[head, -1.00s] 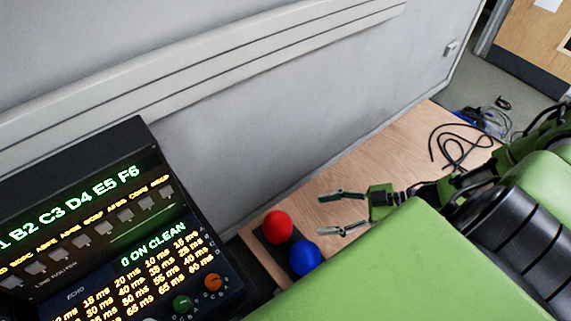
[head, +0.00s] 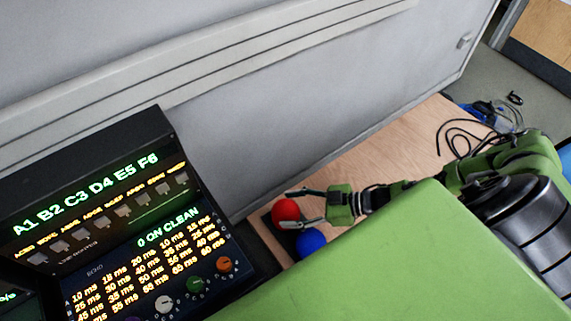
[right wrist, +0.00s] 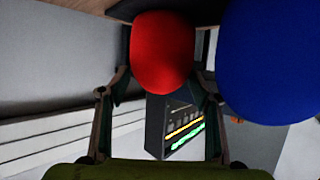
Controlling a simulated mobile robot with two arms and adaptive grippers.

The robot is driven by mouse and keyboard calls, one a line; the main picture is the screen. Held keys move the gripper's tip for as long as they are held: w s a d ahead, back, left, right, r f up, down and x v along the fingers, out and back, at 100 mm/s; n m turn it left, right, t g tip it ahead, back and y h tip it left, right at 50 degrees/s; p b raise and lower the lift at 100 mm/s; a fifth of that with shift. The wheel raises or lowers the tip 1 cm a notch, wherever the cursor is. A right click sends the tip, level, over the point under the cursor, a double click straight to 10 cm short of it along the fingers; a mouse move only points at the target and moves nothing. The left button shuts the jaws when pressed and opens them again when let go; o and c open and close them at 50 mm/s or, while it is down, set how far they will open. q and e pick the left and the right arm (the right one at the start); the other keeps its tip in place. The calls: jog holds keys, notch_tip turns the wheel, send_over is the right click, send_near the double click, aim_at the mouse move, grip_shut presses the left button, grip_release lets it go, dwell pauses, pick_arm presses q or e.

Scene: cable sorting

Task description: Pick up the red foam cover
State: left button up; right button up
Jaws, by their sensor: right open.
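The red foam cover (head: 287,212) is a round red ball on a dark base near the table's left end. It also shows in the right wrist view (right wrist: 162,52), large and between the two fingers. My right gripper (head: 294,207) is open, with one finger on the far side of the red cover and one on the near side. I cannot tell whether the fingers touch it. The right wrist view shows the open fingers at left and right of the cover. My left gripper is not in view.
A blue foam cover (head: 310,242) sits close beside the red one, partly hidden by my body; it also shows in the right wrist view (right wrist: 268,60). A black lit panel (head: 110,200) stands at left. Black cables (head: 462,140) lie on the wooden table (head: 395,140). A grey wall runs behind.

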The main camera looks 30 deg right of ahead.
jog(key=c, duration=0.6)
jog(key=shift+r, duration=0.15)
jog(key=shift+r+b, duration=0.3)
jog(key=shift+r, duration=0.2)
jog(key=s+a+r, duration=0.2)
jog(key=s+r, duration=0.1)
jog(key=r, duration=0.1)
jog(key=s+a+r+p, duration=0.1)
jog(key=s+a+r, duration=0.2)
jog(key=s+r, duration=0.1)
jog(key=s+a+r, duration=0.3)
jog(key=s, duration=0.1)
jog(key=shift+s+r+p, duration=0.25)
jog(key=shift+r+p, duration=0.05)
jog(key=shift+r, duration=0.1)
